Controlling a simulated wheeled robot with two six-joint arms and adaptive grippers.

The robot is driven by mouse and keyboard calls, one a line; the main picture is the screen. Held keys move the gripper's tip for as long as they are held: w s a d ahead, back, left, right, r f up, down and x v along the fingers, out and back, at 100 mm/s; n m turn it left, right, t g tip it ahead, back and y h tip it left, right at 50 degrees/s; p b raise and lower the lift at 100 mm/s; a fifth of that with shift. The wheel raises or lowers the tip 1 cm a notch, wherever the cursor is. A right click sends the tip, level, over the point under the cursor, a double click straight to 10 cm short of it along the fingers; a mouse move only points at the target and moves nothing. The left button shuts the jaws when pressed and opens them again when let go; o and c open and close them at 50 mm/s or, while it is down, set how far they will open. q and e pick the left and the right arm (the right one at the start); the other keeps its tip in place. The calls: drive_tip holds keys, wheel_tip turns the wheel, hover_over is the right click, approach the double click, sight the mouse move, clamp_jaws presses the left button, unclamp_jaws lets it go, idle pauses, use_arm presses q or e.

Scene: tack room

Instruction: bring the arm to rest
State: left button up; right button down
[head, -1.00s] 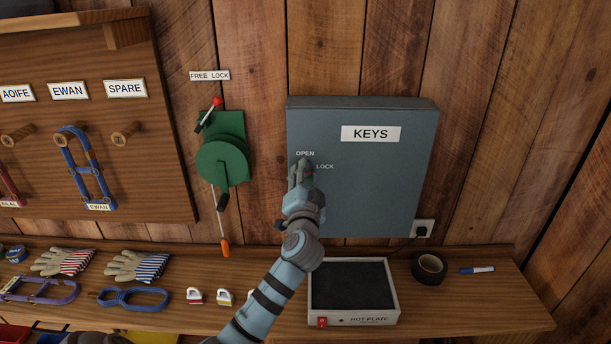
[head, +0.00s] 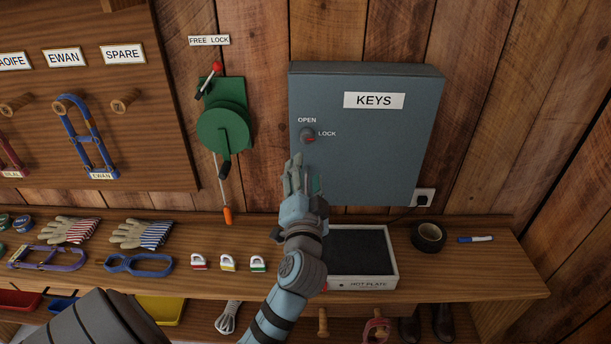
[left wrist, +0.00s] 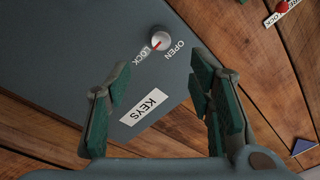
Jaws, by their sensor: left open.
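My left gripper (head: 297,172) is open and empty in front of the grey-blue key cabinet (head: 385,150), just below its knob (head: 308,136) and apart from it. In the left wrist view the two green-padded fingers (left wrist: 160,78) stand wide apart with nothing between them. The knob (left wrist: 160,40) shows beyond them, its red mark pointing towards LOCK. The cabinet door is shut, with a KEYS label (head: 374,100). My right gripper is not in view.
Below the cabinet a hot plate (head: 362,284) stands on the wooden shelf, partly behind my left arm. Black tape (head: 428,237) and a marker (head: 475,239) lie right of it. Small padlocks (head: 228,263) and gloves (head: 140,233) lie left. A green lever device (head: 224,128) hangs on the wall.

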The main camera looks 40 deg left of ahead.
use_arm(q)
drive_tip(key=shift+s+d, duration=0.2)
drive_tip(key=shift+s, duration=0.05)
drive_tip(key=shift+a+f, duration=0.1)
